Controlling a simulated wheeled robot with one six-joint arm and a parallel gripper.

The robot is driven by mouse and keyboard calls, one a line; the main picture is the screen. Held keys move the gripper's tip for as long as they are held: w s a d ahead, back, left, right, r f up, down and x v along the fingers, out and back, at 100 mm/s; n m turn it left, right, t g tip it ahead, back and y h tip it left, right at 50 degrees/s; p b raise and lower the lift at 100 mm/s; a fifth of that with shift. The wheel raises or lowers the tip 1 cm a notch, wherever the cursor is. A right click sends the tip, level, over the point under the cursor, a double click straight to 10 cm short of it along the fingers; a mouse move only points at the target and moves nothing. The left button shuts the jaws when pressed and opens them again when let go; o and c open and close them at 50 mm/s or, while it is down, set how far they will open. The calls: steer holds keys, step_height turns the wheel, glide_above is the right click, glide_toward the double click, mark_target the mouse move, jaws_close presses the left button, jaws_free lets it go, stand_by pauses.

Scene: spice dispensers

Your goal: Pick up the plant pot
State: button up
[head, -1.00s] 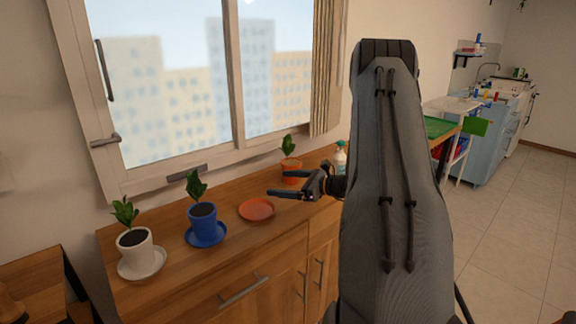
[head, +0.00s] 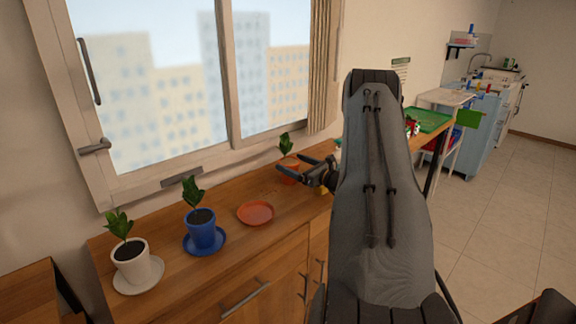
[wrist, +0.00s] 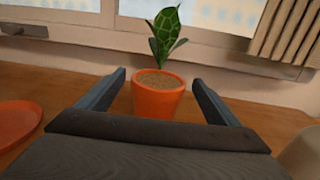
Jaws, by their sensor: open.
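An orange plant pot (wrist: 158,103) with brown soil and a green leafy plant stands upright on the wooden cabinet top. In the wrist view it is between the two fingers of my gripper (wrist: 161,92), with a gap on each side. In the head view the orange pot (head: 289,168) is partly hidden behind my gripper (head: 291,172). My gripper is open and empty. An empty orange saucer (head: 256,213) lies to the left of the pot, and its edge also shows in the wrist view (wrist: 15,122).
A blue pot (head: 202,230) and a white pot (head: 131,262), each on a saucer, stand further left on the cabinet (head: 225,270). The window (head: 180,90) is behind. A pale rounded object (wrist: 302,150) is at the wrist view's right edge.

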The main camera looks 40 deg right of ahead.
mark_target(287, 158)
steer(key=shift+w+a+r, duration=0.1)
steer(key=shift+w+a, duration=0.05)
steer(key=shift+w, duration=0.5)
steer(key=shift+w+a, duration=0.15)
steer(key=shift+w, duration=0.5)
steer(key=c, duration=1.5)
steer(key=shift+r, duration=0.1)
